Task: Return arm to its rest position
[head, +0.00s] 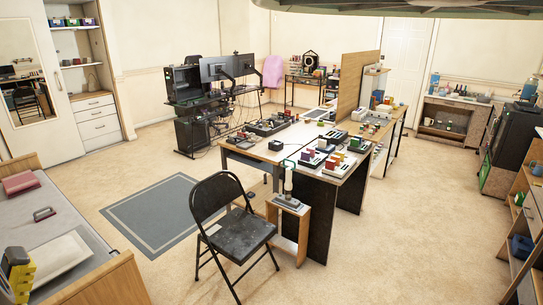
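My arm and my gripper do not show in the head view, so their pose and the state of the fingers are hidden. The dual monitors (227,68) stand on a dark desk (190,104) against the far side of the room. A black computer tower (184,84) is to their left.
A black folding chair (236,228) stands in front of a long worktable (262,152) crowded with small devices. A bed (62,222) is at the left and wooden shelves (527,215) are at the right. Carpet is open around a grey mat (160,214).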

